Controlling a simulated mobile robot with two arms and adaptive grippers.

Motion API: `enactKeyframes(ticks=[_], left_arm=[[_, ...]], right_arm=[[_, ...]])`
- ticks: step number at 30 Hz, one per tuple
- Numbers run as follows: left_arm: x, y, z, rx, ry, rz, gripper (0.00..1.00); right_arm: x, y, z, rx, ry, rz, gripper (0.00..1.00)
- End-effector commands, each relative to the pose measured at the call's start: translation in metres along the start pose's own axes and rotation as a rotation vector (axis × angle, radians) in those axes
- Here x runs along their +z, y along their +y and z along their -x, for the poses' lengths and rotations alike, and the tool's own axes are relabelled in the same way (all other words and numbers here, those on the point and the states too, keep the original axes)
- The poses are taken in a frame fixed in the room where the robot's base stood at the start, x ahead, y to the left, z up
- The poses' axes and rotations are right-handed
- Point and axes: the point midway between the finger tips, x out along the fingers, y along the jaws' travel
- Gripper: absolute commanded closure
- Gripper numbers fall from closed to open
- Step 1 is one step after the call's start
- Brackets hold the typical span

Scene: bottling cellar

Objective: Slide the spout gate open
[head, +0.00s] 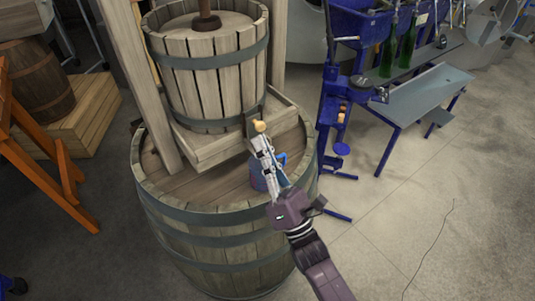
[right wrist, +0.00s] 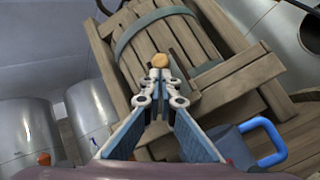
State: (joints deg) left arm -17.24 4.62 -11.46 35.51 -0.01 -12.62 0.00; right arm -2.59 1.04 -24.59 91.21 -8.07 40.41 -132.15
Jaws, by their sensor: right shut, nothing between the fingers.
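The spout gate shows as a small dark plate (head: 252,121) with a round tan knob (head: 260,126) at the front corner of the press's wooden tray (head: 216,151). My right gripper (head: 258,140) is shut and empty, with its fingertips right at the knob. In the right wrist view the knob (right wrist: 160,60) stands just beyond the closed fingertips (right wrist: 159,78); I cannot tell whether they touch it. The fingers hide much of the gate and spout. My left gripper is not in view.
A blue jug (head: 258,178) stands on the barrel top (head: 205,190) beside my right gripper; its handle (right wrist: 267,138) shows in the right wrist view. The slatted press basket (head: 208,75) rises behind. A blue bottling stand (head: 392,120) with green bottles is at right.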

Motion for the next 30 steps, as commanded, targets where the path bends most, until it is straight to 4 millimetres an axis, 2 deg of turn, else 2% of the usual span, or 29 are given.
enactKeyframes(ticks=[10, 18, 30], left_arm=[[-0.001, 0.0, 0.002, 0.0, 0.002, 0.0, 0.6], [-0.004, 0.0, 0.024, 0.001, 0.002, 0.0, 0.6], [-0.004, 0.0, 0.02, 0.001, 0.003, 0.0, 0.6]], right_arm=[[0.001, 0.001, -0.002, 0.0, 0.0, 0.0, 1.0], [0.023, 0.017, -0.023, 0.0, -0.002, 0.0, 1.0], [0.022, 0.015, -0.021, 0.0, 0.001, 0.001, 1.0]])
